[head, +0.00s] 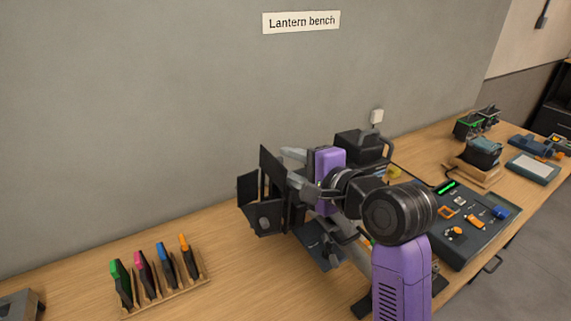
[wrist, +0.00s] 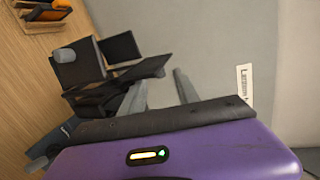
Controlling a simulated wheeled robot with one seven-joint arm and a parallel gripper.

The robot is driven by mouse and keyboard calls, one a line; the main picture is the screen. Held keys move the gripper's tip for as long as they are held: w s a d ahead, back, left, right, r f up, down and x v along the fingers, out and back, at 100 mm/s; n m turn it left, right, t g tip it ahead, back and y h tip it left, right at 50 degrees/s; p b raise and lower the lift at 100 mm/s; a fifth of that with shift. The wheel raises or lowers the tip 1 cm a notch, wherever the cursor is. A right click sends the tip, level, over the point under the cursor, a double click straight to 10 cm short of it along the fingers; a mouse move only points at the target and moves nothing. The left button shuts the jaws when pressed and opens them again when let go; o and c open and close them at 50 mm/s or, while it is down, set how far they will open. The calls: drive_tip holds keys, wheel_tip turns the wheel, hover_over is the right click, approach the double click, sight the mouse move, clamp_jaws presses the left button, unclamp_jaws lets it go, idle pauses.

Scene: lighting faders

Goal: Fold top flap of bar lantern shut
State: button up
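The bar lantern (head: 350,146) stands on the bench, a black body with dark flaps spread at its left end, partly hidden behind my arm. A tall dark flap (head: 271,168) stands up at the top of this end. A lower flap with a grey knob (head: 264,222) shows below it, and also in the wrist view (wrist: 78,68). My gripper (head: 290,168) is beside the tall flap, its two grey fingers apart with nothing seen between them. In the wrist view the fingers (wrist: 160,82) point toward a dark flap edge (wrist: 145,68); I cannot tell whether they touch it.
A wooden rack (head: 165,296) with several colour-tipped tools stands front left. A dark control panel (head: 465,222) with knobs lies right of my arm. The wall with the sign (head: 301,22) is behind. Bare bench (head: 225,250) lies between rack and lantern.

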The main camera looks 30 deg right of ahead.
drive_tip(key=v, duration=0.5)
drive_tip(key=shift+s+b, duration=0.1)
drive_tip(key=shift+b, duration=0.25)
wheel_tip(320, 180, up, 5)
drive_tip(key=d+n+t+h, duration=0.2)
drive_tip(key=n+t, duration=0.1)
drive_tip(key=n, duration=0.1)
drive_tip(key=s+a+f+n+g+b, duration=0.1)
drive_tip(key=s+f+n, duration=0.4)
drive_tip(key=s+f, duration=0.5)
drive_tip(key=s+a+f+n+g+b, duration=0.1)
drive_tip(key=s+a+f+n+b, duration=0.2)
drive_tip(key=s+f, duration=0.7)
drive_tip(key=s+a+f+n+g+y+b, duration=0.1)
drive_tip(key=s+a+f+n+b, duration=0.1)
drive_tip(key=s+a+f+n, duration=0.4)
drive_tip(key=s+f, duration=0.5)
drive_tip(key=s, duration=0.4)
drive_tip(key=shift+n, duration=0.3)
